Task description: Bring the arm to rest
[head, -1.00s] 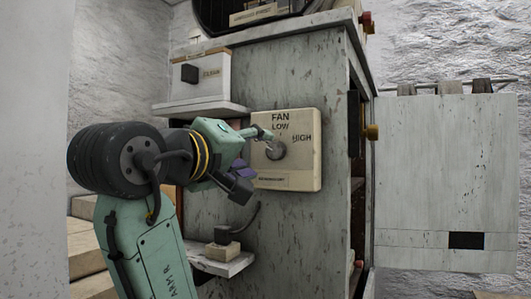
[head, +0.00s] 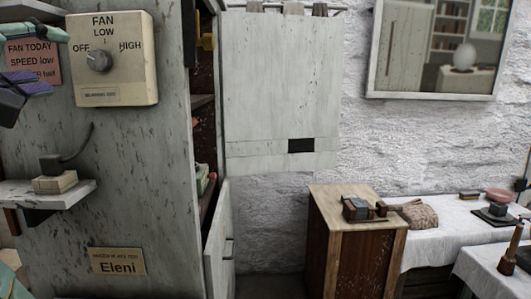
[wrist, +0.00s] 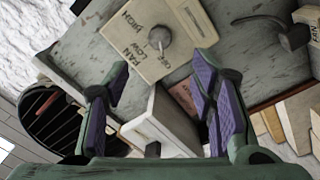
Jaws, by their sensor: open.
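My gripper (wrist: 160,68) is open, with purple pads on both fingers and nothing between them. In the head view only part of it shows at the left edge, left of the fan switch box and apart from it. The cream fan switch box (head: 120,84) is on the grey cabinet side, with a grey knob (head: 99,61) and the words OFF, LOW and HIGH. I cannot tell surely where the knob points. The box also shows beyond the fingers in the wrist view (wrist: 130,62). Most of my arm is outside the head view.
A small shelf (head: 75,190) with a corded block juts from the cabinet (head: 140,180) below the switch box. The cabinet's lower door (head: 219,245) stands open. A wooden stand (head: 345,250) and cloth-covered tables (head: 440,236) are at the right. Bare floor between is mostly hidden.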

